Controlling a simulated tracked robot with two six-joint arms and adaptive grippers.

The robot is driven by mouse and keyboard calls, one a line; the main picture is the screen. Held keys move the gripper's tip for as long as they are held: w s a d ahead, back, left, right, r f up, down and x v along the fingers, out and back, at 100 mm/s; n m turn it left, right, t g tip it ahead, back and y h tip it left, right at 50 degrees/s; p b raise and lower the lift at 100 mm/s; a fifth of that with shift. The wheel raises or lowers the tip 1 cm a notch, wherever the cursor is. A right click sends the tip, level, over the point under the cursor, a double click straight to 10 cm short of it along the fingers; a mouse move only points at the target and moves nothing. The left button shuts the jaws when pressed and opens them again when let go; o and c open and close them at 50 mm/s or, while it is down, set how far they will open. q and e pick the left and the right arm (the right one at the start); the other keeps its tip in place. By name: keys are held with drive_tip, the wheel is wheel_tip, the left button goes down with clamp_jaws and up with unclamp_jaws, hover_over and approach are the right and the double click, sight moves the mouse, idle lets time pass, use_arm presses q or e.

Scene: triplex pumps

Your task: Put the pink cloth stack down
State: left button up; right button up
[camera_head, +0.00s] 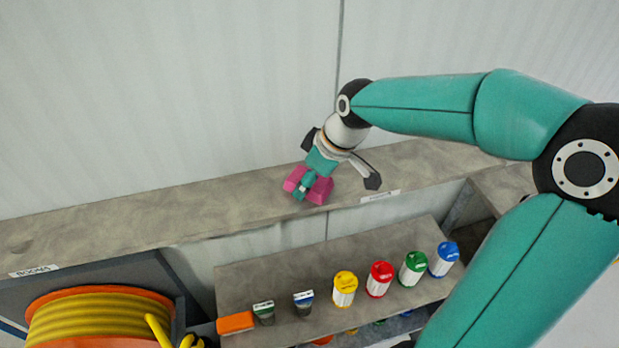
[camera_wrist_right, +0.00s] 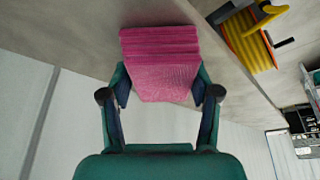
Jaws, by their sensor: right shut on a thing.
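The pink cloth stack (camera_head: 318,190) is at the upper grey ledge (camera_head: 140,219) in the head view, partly hidden by my right gripper (camera_head: 308,184). In the right wrist view the stack (camera_wrist_right: 160,62) shows several folded layers between the two fingers of my right gripper (camera_wrist_right: 160,92). The right gripper is shut on it. I cannot tell whether the stack touches the ledge or is slightly above it. My left gripper is not in view.
A lower shelf (camera_head: 245,277) holds yellow (camera_head: 345,289), red (camera_head: 379,279), green (camera_head: 413,268) and blue (camera_head: 444,259) capped containers, and an orange block (camera_head: 235,322). A yellow hose reel (camera_head: 100,322) sits at lower left. A wall stands behind the ledge, which is clear left of the stack.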

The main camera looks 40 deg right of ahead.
drive_tip(key=o, duration=1.2)
drive_tip(key=v, duration=1.2)
drive_tip(key=shift+s, duration=0.1)
